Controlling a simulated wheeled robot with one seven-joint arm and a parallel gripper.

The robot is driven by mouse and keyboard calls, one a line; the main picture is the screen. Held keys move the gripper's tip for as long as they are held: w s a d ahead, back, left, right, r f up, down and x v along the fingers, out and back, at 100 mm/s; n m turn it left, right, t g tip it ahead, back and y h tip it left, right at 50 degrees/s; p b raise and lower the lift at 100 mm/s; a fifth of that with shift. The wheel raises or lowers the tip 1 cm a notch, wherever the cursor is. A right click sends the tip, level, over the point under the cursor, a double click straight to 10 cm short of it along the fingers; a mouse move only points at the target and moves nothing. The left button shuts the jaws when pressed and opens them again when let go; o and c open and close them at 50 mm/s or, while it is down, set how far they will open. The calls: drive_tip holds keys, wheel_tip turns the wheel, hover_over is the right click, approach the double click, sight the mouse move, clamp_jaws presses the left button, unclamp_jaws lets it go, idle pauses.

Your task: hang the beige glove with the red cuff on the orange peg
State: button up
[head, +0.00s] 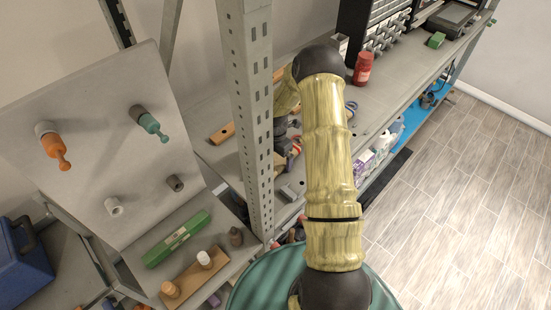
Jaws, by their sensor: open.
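The orange peg (55,148) sticks out of the upper left of a tilted grey panel (95,95); nothing hangs on it. I cannot tell whether that patch is the beige glove with the red cuff, and no whole glove is in view.
A perforated rack post (250,110) stands between the panel and my gripper. A red jar (363,68) and drawer units stand farther back. The floor at right is clear.

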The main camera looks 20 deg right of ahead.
sight(276, 157)
drive_tip(key=c, duration=0.7)
drive_tip(key=shift+c, duration=0.2)
wheel_tip(276, 157, up, 10)
drive_tip(key=b, duration=0.4)
drive_tip(key=o, duration=0.3)
drive_tip(key=c, duration=0.3)
